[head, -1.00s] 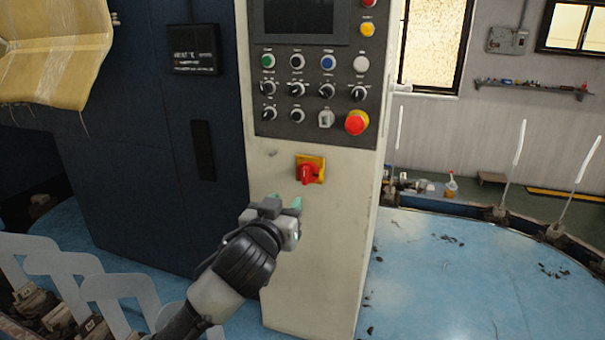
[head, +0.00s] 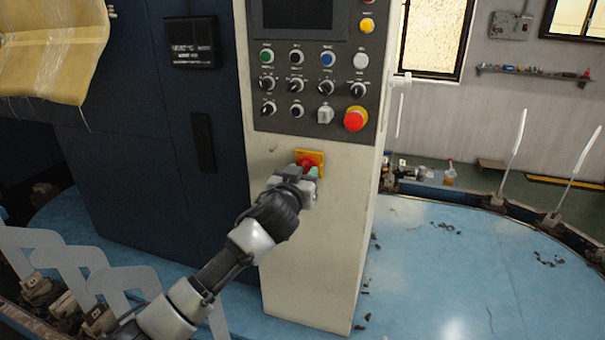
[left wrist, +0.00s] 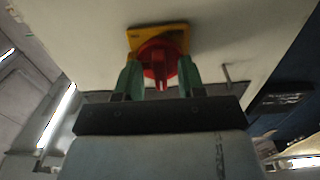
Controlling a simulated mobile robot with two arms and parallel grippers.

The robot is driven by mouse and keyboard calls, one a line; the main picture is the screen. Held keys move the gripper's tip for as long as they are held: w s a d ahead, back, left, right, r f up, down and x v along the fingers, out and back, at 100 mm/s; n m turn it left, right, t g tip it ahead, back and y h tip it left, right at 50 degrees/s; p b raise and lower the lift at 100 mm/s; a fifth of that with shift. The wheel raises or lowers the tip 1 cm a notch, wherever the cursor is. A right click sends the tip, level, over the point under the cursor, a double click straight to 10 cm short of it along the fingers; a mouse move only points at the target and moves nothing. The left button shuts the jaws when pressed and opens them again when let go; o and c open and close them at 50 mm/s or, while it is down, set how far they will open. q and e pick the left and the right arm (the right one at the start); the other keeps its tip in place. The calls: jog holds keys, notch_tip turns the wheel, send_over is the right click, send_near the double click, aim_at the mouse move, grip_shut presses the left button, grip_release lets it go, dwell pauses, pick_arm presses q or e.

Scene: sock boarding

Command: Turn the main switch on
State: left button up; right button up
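The main switch is a red rotary knob on a yellow square plate (head: 318,156), low on the front of the pale control cabinet (head: 325,225). In the left wrist view the red knob (left wrist: 158,58) sits between the two green fingertips. My left gripper (head: 308,176) is at the switch and hides much of the knob in the head view. In the left wrist view its fingers (left wrist: 160,78) stand apart, one on each side of the knob. I cannot tell whether they touch it. My right gripper is not in view.
Above the switch is a dark button panel (head: 281,84) with several knobs and a red emergency button (head: 355,118). A dark blue cabinet (head: 140,180) stands to the left. Grey flat sock boards (head: 75,256) stand at lower left.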

pick_arm(q)
grip_shut()
jog(key=shift+m, duration=0.3)
jog(key=m+p, duration=0.1)
jog(key=m, duration=0.2)
jog(key=shift+m, duration=0.3)
jog(key=shift+a+m+p, duration=0.1)
jog(key=shift+m+p, duration=2)
jog(key=shift+m, duration=4.7)
